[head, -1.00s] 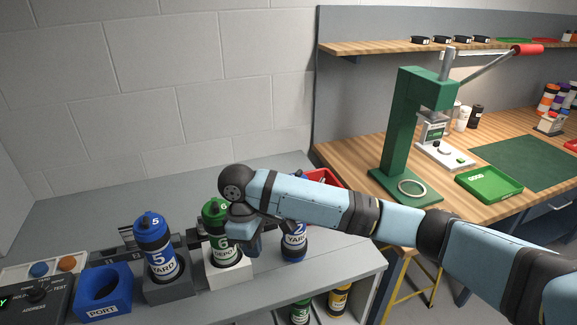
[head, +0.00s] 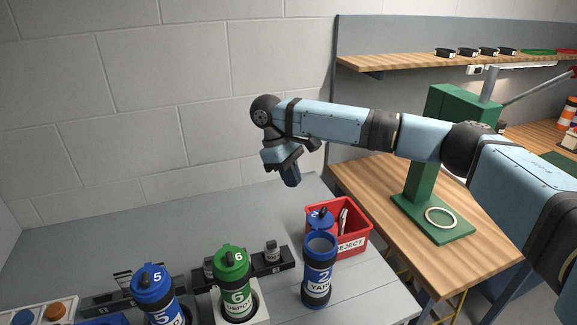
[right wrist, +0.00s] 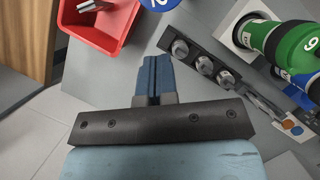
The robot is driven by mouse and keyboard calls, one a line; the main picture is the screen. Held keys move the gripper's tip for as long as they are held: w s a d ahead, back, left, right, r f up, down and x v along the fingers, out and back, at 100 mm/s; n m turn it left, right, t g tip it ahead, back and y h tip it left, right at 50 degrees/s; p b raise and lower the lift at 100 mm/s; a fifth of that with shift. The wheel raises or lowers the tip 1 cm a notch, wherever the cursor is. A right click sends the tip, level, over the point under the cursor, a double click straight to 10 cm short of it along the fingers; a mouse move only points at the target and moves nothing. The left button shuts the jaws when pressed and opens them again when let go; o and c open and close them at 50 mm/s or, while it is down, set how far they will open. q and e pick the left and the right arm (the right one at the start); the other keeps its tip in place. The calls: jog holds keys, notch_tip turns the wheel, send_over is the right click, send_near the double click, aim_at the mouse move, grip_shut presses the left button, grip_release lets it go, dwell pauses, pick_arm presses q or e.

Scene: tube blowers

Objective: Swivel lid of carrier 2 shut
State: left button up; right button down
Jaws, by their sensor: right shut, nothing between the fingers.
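Carrier 2 (head: 318,276) is a dark blue tube with a white YARD label, standing upright on the grey bench at the right in the head view. Its mouth is open. Its blue lid (head: 320,217) is swung off to the back of the rim. Part of a blue lid marked 2 (right wrist: 155,3) shows at the top edge of the right wrist view. My right gripper (head: 292,178) is shut and empty, raised above the bench behind and left of carrier 2, apart from it. It also shows in the right wrist view (right wrist: 155,70). My left gripper is out of view.
Green carrier 6 (head: 234,285) and blue carrier 5 (head: 155,293) stand capped to the left of carrier 2. A dark rail with metal knobs (head: 272,259) lies behind carrier 6. The red REJECT bin (head: 350,240) stands right behind carrier 2. The back left bench is clear.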

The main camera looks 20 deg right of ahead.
aim_at(317, 214)
jog(key=s+d+f, duration=0.1)
jog(key=s+d+f+p, duration=0.1)
jog(key=f, duration=0.1)
jog(key=s+f, duration=0.1)
jog(key=shift+s+d+f, duration=0.2)
jog(key=shift+s+d, duration=0.15)
jog(key=shift+d, duration=0.05)
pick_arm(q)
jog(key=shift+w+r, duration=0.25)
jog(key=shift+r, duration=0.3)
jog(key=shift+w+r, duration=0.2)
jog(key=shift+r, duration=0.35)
pick_arm(e)
jog(key=shift+s+d+f, duration=0.1)
jog(key=shift+s+d, duration=0.25)
jog(key=shift+s, duration=0.05)
pick_arm(q)
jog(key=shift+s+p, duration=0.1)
jog(key=shift+p, duration=0.25)
